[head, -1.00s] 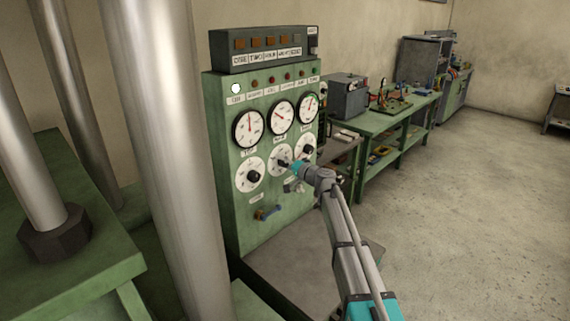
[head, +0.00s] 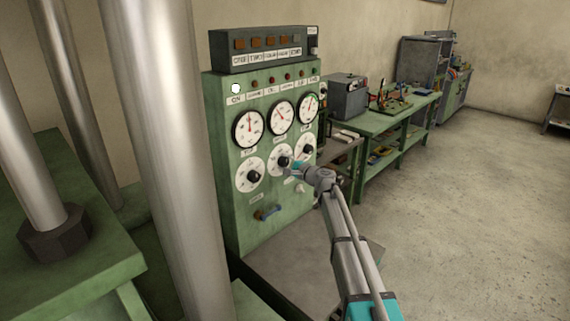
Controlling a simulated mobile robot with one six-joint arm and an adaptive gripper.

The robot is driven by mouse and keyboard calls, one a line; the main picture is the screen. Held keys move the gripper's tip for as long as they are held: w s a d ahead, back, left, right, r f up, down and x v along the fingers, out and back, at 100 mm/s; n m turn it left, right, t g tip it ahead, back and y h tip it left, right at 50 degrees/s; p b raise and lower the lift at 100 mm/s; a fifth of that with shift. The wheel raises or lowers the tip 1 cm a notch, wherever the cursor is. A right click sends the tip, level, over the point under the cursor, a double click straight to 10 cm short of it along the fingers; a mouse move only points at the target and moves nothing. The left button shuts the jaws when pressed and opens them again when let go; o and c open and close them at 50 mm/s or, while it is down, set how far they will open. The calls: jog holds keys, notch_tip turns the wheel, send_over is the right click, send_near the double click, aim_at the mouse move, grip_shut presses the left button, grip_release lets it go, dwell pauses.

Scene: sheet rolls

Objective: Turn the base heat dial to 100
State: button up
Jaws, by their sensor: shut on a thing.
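A green control panel (head: 232,213) stands left of centre. Its lower row holds three white dials with black knobs: a left dial (head: 244,184), a middle dial (head: 276,173) and a right dial (head: 304,143). Their labels are too small to read, so I cannot tell which is base heat. My gripper (head: 290,164) is at the middle dial, shut on its black knob (head: 283,161). The gripper and wrist hide part of that dial's right side, and its setting cannot be read.
Three round gauges, one of them at the upper left (head: 248,129), sit above the dials. Thick metal columns (head: 165,150) stand close on the left. A green workbench (head: 385,130) stands behind; the floor at right is clear.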

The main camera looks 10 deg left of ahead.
dwell(0.3)
jog(key=o, duration=1.1)
jog(key=shift+o, duration=0.2)
jog(key=shift+d, duration=0.1)
jog(key=v, duration=1.2)
jog(key=shift+s+f, duration=0.1)
